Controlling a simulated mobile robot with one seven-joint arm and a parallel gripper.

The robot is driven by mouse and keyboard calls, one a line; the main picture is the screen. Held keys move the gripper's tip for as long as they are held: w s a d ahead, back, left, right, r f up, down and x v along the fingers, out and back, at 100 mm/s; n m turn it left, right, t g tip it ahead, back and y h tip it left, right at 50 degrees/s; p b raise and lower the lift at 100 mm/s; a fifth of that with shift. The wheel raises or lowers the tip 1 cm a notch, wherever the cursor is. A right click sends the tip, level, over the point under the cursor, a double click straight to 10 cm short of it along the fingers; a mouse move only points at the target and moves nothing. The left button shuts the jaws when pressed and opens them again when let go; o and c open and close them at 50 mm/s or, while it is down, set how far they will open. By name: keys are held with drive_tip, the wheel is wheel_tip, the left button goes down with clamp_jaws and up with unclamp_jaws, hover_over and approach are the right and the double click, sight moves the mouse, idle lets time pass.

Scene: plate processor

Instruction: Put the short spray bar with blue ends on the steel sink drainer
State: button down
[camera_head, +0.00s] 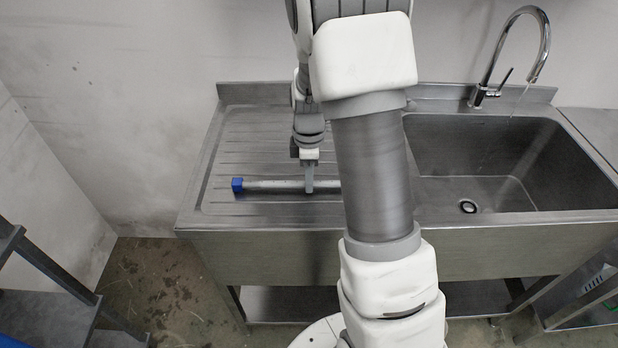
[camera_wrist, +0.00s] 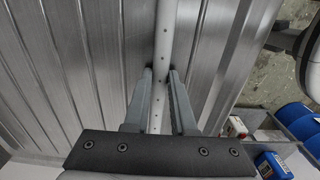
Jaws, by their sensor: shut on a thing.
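The short spray bar (camera_head: 268,185) is a pale tube with a blue end at its left. It lies level over the ribbed steel sink drainer (camera_head: 240,140), near the front edge; its right part is hidden behind my arm. My gripper (camera_head: 309,188) is shut on the bar from above. In the wrist view the bar (camera_wrist: 166,40), with small holes along it, runs between the two fingers of my gripper (camera_wrist: 160,75). The drainer ribs (camera_wrist: 60,70) show beneath it. I cannot tell whether the bar touches the drainer or is just above it.
The sink basin (camera_head: 470,160) with a tall curved tap (camera_head: 545,45) is to the right of the drainer. A dark shelf rack (camera_head: 60,275) stands at lower left. Blue containers (camera_wrist: 297,120) show at the right of the wrist view. The rest of the drainer is clear.

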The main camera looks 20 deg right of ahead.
drive_tip(key=c, duration=0.7)
unclamp_jaws()
drive_tip(key=shift+f, duration=0.1)
drive_tip(key=shift+c, duration=0.2)
wheel_tip(320, 180, up, 12)
drive_tip(key=p, duration=0.1)
drive_tip(key=s+a+r+m+t, duration=0.2)
drive_tip(key=s+a+r+m, duration=0.1)
drive_tip(key=s, duration=0.3)
drive_tip(key=s+a+r+m+t, duration=0.1)
drive_tip(key=s+a+r+m, duration=0.2)
drive_tip(key=s+r+m, duration=0.2)
drive_tip(key=s+a+r+m+t, duration=0.2)
drive_tip(key=s+r+m, duration=0.2)
drive_tip(key=s, duration=0.5)
drive_tip(key=shift+s+a+m+t, duration=0.15)
drive_tip(key=shift+a+m+t, duration=0.2)
drive_tip(key=shift+m, duration=0.35)
drive_tip(key=shift+r, duration=0.1)
